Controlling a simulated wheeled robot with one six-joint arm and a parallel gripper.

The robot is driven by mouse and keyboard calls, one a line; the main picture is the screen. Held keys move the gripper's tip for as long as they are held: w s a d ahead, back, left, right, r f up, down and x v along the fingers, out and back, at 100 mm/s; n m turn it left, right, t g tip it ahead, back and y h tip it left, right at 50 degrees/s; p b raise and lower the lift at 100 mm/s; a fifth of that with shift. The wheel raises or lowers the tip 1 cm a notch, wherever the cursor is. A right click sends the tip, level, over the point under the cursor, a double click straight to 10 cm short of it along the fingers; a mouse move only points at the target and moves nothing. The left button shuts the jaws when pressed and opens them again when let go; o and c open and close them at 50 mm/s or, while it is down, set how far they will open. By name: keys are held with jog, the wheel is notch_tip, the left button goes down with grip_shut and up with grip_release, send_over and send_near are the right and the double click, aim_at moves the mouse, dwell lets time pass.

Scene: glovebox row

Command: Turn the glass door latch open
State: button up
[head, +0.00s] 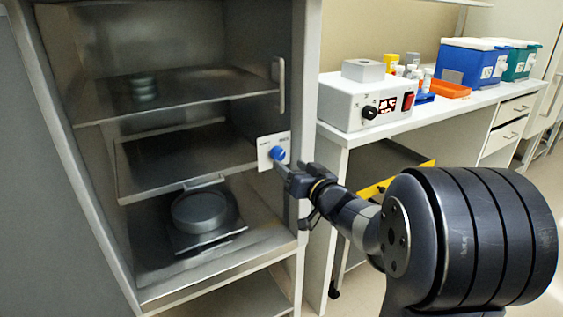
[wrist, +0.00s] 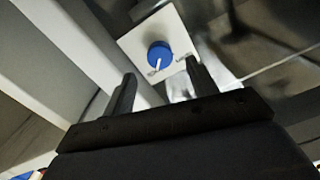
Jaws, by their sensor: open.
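The latch is a round blue knob (head: 278,154) on a white plate (head: 264,161), fixed at the right edge of the glass door (head: 215,135). In the wrist view, the blue knob (wrist: 160,50) carries a white pointer line aimed at a small label at the plate's lower edge. A second label sits to its right; neither can be read. My gripper (head: 284,169) is close to the knob, at its lower right in the head view. In the wrist view, my gripper (wrist: 160,75) is open and empty, its two fingers below the knob on either side, not closed around it.
A vertical handle (head: 281,85) stands above the latch. Behind the glass are shelves and a round metal pan (head: 200,211). To the right, a white bench (head: 400,122) holds a control box (head: 367,98), an orange tray (head: 450,90) and a blue bin (head: 468,63).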

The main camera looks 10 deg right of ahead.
aim_at(280, 156)
jog(key=b+x, duration=0.1)
jog(key=x, duration=0.5)
jog(key=shift+d, duration=0.1)
jog(key=c, duration=1)
jog(key=shift+o, duration=0.2)
